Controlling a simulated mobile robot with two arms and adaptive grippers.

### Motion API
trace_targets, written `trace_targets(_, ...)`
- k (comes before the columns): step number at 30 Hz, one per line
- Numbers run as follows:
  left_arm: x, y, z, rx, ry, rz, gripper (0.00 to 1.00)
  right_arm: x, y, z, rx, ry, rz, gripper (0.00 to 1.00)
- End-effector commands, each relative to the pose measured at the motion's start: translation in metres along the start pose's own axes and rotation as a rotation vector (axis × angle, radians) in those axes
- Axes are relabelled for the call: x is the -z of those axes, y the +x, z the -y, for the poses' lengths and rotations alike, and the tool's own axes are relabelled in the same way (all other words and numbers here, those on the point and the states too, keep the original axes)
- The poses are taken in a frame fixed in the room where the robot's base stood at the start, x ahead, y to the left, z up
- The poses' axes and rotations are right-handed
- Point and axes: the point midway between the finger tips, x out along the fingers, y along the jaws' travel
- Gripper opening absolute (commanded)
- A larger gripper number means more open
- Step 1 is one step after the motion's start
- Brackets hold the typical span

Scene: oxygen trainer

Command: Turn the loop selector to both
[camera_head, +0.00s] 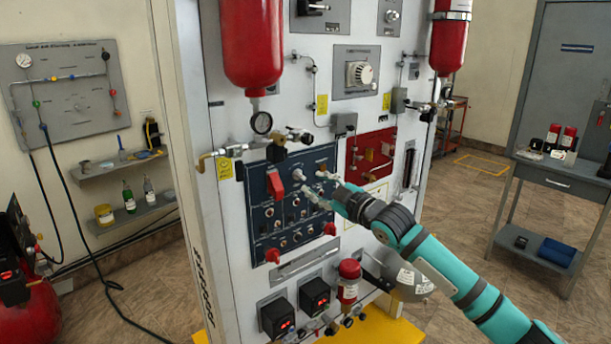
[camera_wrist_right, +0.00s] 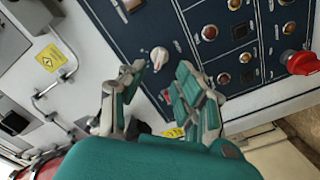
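A dark blue control panel (camera_head: 262,212) on the white trainer carries a small white pointer knob (camera_head: 298,175), which I take to be the loop selector; its label is too small to read. The knob also shows in the right wrist view (camera_wrist_right: 159,57), upper middle, uncovered. My right gripper (camera_head: 316,186) comes in from the right, just in front of the panel, with its fingers spread apart. In the right wrist view the open gripper (camera_wrist_right: 158,75) has a finger to each side of the knob, and nothing is held. The knob looks apart from both fingers. My left gripper is not in view.
A red lever (camera_head: 275,184) sits left of the knob, and several indicators and switches lie below. A red knob (camera_wrist_right: 300,62) is at the panel's far side. A red panel (camera_head: 369,154) and hanging red cylinders (camera_head: 252,45) are close by. A grey cart (camera_head: 560,178) stands right.

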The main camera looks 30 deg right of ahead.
Motion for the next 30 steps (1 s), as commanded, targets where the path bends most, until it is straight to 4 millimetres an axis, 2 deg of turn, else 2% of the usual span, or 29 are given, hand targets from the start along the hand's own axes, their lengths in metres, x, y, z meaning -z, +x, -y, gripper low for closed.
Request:
trace_targets(3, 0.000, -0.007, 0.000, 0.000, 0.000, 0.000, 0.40, 0.001, 0.020, -0.003, -0.002, 0.005, 0.000, 0.32)
trace_targets(9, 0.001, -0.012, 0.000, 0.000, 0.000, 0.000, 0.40, 0.000, 0.044, -0.002, -0.002, 0.003, 0.000, 0.32)
trace_targets(14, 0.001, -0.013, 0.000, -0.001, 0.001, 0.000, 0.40, 0.000, 0.053, -0.001, 0.000, 0.001, 0.000, 0.32)
trace_targets(22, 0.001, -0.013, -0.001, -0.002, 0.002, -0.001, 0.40, -0.001, 0.054, 0.000, 0.000, 0.000, 0.000, 0.32)
trace_targets(23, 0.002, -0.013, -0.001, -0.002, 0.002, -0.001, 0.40, -0.001, 0.054, 0.000, 0.000, 0.000, 0.000, 0.31)
trace_targets(30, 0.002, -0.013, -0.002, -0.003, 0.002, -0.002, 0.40, -0.001, 0.054, 0.000, 0.000, 0.000, 0.001, 0.00)
